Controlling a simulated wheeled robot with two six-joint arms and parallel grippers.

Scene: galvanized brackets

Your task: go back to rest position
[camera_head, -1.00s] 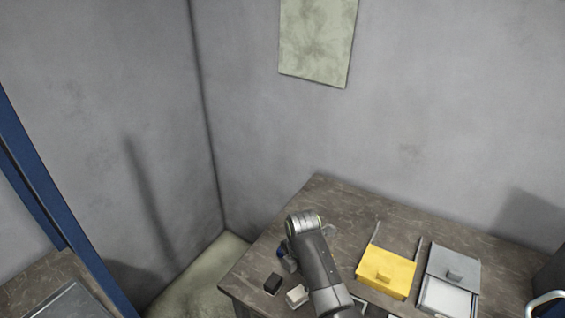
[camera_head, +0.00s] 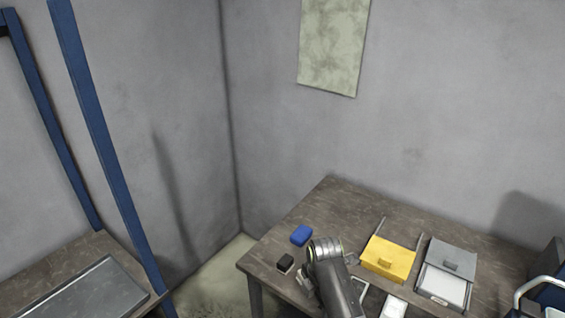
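One arm of mine rises from the bottom edge, right of the middle, and leans up and left over the front of the table (camera_head: 335,203); I take it for my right arm. Its rounded wrist joint shows, but its fingers are hidden or too small to tell apart, so I cannot see whether that gripper is open or holds anything. No part of my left gripper shows. A small black block (camera_head: 285,262) lies nearer the table's left edge.
A yellow box (camera_head: 388,259) and a grey box with an open white drawer (camera_head: 442,284) stand right of the arm. A white item (camera_head: 393,307) lies in front. A second table (camera_head: 52,268) and blue posts (camera_head: 108,140) are at the left.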

